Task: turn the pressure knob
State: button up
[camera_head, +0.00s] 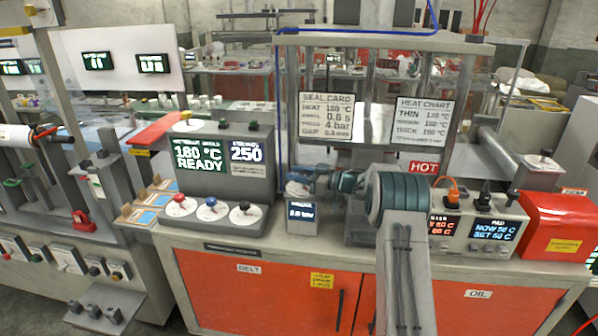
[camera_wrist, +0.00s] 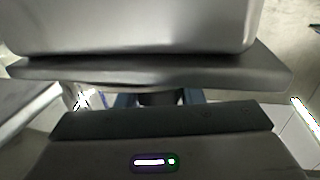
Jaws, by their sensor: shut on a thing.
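The pressure unit (camera_head: 302,217) is a small grey box on the bench with a dark display reading about 2.8 bar, not sharply legible. The pressure knob (camera_head: 297,189) is on top of it, mostly hidden by my gripper (camera_head: 308,181). My arm reaches in from the lower right, and my gripper is shut on the knob. In the wrist view the blue-grey fingers stand either side of a dark rounded part (camera_wrist: 160,99), with most of the knob out of sight. The seal card (camera_head: 326,116) behind lists a pressure of 4 bar.
A console (camera_head: 220,160) with red, blue and black knobs stands left of the pressure unit. A heater display box (camera_head: 485,230) and a red cover (camera_head: 560,225) stand to the right. The bench front edge (camera_head: 300,258) is bare.

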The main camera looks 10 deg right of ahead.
jog(key=shift+s+n+g+y, duration=0.1)
jog(key=shift+n+g+y, duration=0.3)
jog(key=shift+n+g, duration=0.3)
jog(key=o, duration=1)
jog(key=shift+c, duration=0.2)
jog(key=b+v, duration=0.1)
jog(key=v, duration=0.6)
jog(key=shift+d+b, duration=0.15)
jog(key=shift+b, duration=0.25)
jog(key=shift+s, duration=0.1)
